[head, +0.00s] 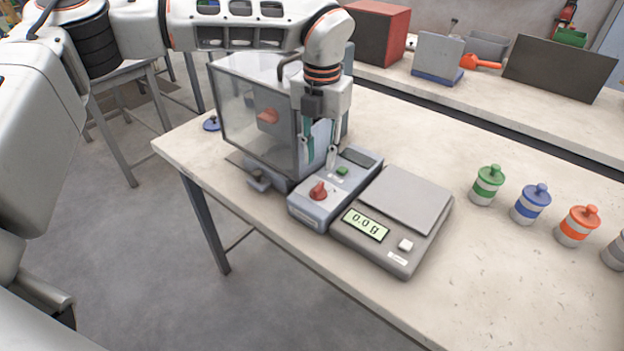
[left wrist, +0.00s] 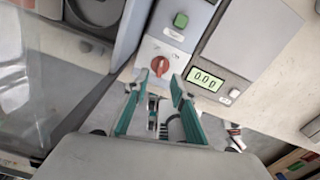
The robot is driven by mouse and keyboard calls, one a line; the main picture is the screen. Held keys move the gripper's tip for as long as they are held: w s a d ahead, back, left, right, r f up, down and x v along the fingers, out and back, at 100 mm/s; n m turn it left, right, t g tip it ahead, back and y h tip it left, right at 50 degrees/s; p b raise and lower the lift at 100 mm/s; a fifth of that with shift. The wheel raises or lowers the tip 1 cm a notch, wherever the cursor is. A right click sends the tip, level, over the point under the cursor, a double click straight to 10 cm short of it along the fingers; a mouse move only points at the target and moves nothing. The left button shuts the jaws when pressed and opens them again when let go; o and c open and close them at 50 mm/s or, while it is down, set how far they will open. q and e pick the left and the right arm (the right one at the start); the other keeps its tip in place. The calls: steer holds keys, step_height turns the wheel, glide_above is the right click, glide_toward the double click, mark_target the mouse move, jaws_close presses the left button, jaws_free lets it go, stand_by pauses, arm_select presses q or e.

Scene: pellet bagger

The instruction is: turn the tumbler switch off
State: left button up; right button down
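The tumbler switch, a red rotary knob (head: 318,190), sits on the front of a grey control box (head: 308,214) beside a transparent-walled machine. In the left wrist view the knob (left wrist: 160,65) lies just beyond and between the fingertips, apart from them as far as I can tell. Its switch markings are too small to read. My left gripper (head: 320,158) points down over the control box, behind the knob in the head view. In the left wrist view its two teal fingers (left wrist: 159,80) are spread and empty. My right gripper is not in view.
A green button (head: 342,170) sits behind the knob on the same box. A scale (head: 408,200) reading 0.0 g stands close on the right. The clear-walled machine (head: 245,120) stands close on the left. Several lidded jars, one green (head: 487,186), stand farther right.

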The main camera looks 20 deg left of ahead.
mark_target(320, 184)
arm_select(q)
step_height(320, 184, down, 8)
steer(key=shift+r, duration=0.25)
jaws_close()
